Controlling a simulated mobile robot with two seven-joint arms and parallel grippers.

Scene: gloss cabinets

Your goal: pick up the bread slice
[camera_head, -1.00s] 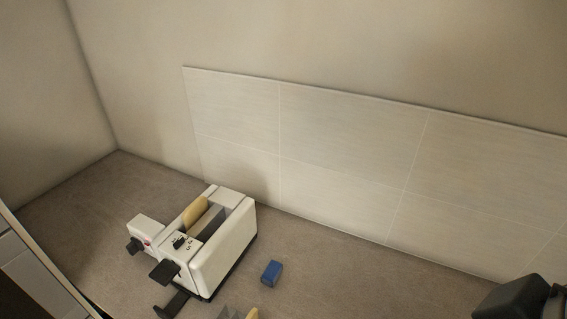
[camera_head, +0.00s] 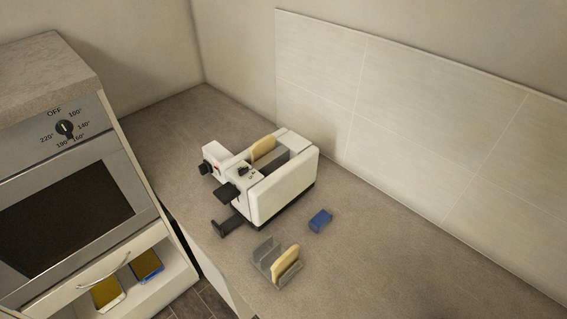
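One bread slice (camera_head: 264,147) stands upright in a slot of the white toaster (camera_head: 284,190), its top edge showing above the slot. A second bread slice (camera_head: 286,262) stands on edge in a grey metal rack (camera_head: 263,252) on the counter in front of the toaster. I cannot tell from the frames which slice the task means. Neither of my grippers shows in the head view.
A small blue block (camera_head: 320,220) lies on the counter (camera_head: 390,255) right of the toaster. An oven (camera_head: 75,200) stands at the left, above an open drawer (camera_head: 165,282) holding two yellow-topped items. The tiled wall (camera_head: 420,110) bounds the back. The counter's right side is clear.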

